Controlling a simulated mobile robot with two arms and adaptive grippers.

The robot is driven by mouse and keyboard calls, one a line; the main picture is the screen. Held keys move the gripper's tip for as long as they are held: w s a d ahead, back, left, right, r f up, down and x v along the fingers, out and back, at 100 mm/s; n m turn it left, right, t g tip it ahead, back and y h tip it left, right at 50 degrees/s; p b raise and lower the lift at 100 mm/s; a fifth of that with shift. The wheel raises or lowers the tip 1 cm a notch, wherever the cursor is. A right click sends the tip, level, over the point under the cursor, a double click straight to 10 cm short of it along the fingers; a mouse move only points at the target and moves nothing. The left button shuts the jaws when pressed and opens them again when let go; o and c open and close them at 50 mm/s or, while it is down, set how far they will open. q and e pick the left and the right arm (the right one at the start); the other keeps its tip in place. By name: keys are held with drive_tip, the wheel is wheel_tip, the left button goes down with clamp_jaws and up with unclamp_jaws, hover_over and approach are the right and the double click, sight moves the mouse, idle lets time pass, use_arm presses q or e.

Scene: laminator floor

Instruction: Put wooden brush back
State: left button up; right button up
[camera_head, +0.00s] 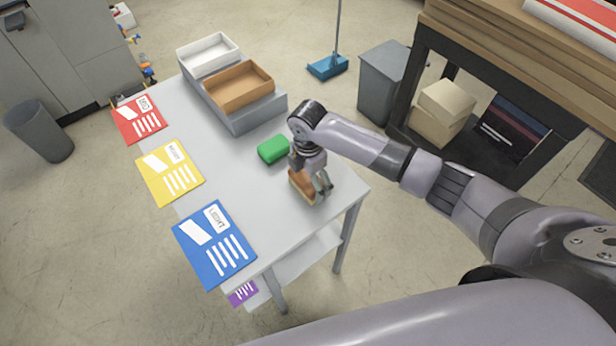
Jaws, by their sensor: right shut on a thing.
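The wooden brush (303,187) is a small brown block with a paler lower edge, at the near right part of the grey table (225,147). My right gripper (311,186) is over it, pointing down, and is shut on it. The gripper hides part of the brush. I cannot tell whether the brush touches the tabletop. A green block (272,149) lies just left of and behind the gripper. My left gripper is not in view.
A brown tray (239,86) and a white tray (208,54) sit in grey holders at the table's back. Red (139,118), yellow (170,172) and blue (214,245) cards lie along the left edge. A shelf unit with boxes (441,110) stands at right.

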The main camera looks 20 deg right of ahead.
sight(308, 177)
drive_tip(key=shift+f, duration=0.15)
drive_tip(key=o, duration=1.5)
drive_tip(key=shift+o, duration=0.2)
wheel_tip(308, 177, up, 12)
drive_tip(key=b, duration=0.1)
drive_tip(key=shift+r, duration=0.2)
